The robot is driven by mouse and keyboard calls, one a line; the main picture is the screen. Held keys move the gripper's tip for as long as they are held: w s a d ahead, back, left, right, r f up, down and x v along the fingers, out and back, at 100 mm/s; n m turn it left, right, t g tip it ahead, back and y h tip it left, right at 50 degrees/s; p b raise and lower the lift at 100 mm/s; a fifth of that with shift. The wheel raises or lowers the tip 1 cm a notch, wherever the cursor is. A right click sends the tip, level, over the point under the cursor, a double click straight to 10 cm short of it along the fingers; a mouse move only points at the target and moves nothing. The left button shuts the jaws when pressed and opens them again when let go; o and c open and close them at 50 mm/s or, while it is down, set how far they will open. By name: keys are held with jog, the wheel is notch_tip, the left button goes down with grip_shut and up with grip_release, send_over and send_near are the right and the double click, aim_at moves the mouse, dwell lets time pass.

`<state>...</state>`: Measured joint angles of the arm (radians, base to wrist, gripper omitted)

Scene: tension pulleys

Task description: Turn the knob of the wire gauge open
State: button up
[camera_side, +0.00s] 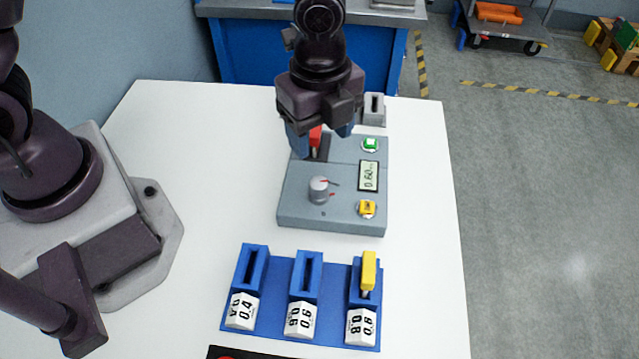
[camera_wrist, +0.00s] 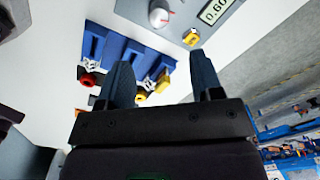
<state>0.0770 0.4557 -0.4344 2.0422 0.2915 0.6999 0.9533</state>
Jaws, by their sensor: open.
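The wire gauge (camera_side: 298,212) is a grey box on the white table in the side view. Its round grey knob (camera_side: 318,189) sits on the front left of the top, with red marks beside it. The knob also shows near the top of the wrist view (camera_wrist: 160,17). The display (camera_side: 369,176) reads 0.60. A green button (camera_side: 370,144) and a yellow button (camera_side: 367,208) flank it. My gripper (camera_side: 321,141) is open above the gauge's rear, behind the knob and apart from it. A red piece (camera_side: 315,136) shows between the fingers; I cannot tell whether they touch it.
A blue rack (camera_side: 270,285) with several slots stands in front of the gauge, labelled 0.4, 0.6 and 0.8. A yellow-handled piece (camera_side: 368,272) stands in its right slot. A grey slotted block (camera_side: 374,108) is behind the gauge. The table's right side is clear.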

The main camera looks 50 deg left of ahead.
aim_at(320, 183)
notch_tip(320, 183, down, 12)
jog(key=shift+f, duration=0.25)
dwell(0.3)
jog(key=c, duration=0.9)
